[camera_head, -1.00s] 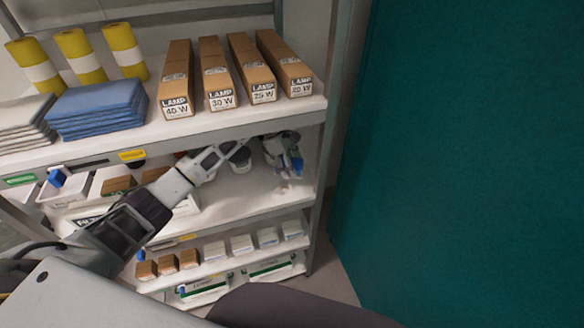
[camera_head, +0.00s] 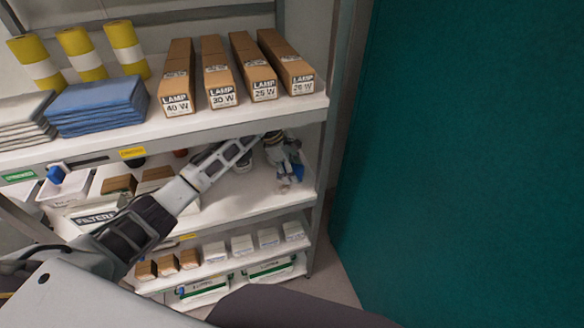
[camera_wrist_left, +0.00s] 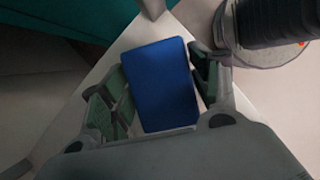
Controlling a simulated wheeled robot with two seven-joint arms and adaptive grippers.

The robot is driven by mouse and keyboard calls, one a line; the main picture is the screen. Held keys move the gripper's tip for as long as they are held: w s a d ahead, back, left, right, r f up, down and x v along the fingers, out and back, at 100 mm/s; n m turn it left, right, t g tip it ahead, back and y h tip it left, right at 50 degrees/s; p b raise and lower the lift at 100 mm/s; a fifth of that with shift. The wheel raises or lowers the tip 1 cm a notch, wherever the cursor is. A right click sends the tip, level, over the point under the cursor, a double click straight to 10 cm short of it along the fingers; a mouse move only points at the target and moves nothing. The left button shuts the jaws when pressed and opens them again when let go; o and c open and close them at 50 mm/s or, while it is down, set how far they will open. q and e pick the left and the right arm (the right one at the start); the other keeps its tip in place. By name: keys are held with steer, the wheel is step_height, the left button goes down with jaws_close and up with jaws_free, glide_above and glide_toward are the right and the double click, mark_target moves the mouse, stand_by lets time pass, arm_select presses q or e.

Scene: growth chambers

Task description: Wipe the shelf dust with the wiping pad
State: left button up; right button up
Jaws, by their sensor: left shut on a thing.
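My left gripper (camera_head: 288,172) is over the right end of the middle shelf (camera_head: 240,195), under the shelf with the lamp boxes. It points down and is shut on the blue wiping pad (camera_wrist_left: 160,85). In the left wrist view the pad lies flat between the two green-lined fingers, with the pale shelf around it. In the head view only a bit of blue shows at the gripper. The pad is at or close above the shelf surface; I cannot tell if it touches. I cannot make out the dust clearly now. My right gripper is not in view.
A dark round container (camera_wrist_left: 272,25) stands close beside the gripper. The upper shelf (camera_head: 230,122) with lamp boxes (camera_head: 217,75) is just above my forearm. A shelf post (camera_head: 327,150) and a teal panel (camera_head: 460,150) bound the right.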

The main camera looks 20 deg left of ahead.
mark_target(275, 191)
arm_select(q)
steer(key=shift+f+b, duration=0.45)
steer(key=shift+f, duration=1)
steer(key=shift+f+b, duration=0.85)
steer(key=shift+f, duration=0.15)
stand_by(0.4)
steer(key=shift+a, duration=0.15)
steer(key=shift+s+a, duration=0.55)
steer(key=shift+a, duration=0.2)
steer(key=shift+s+a, duration=0.55)
steer(key=shift+a, duration=0.15)
steer(key=shift+a, duration=0.1)
steer(key=shift+s+a+f, duration=0.1)
steer(key=shift+s+a, duration=0.45)
steer(key=shift+a, duration=0.2)
steer(key=shift+s+a+f, duration=0.1)
steer(key=shift+s+a, duration=0.45)
steer(key=shift+a, duration=0.2)
steer(key=shift+b, duration=0.35)
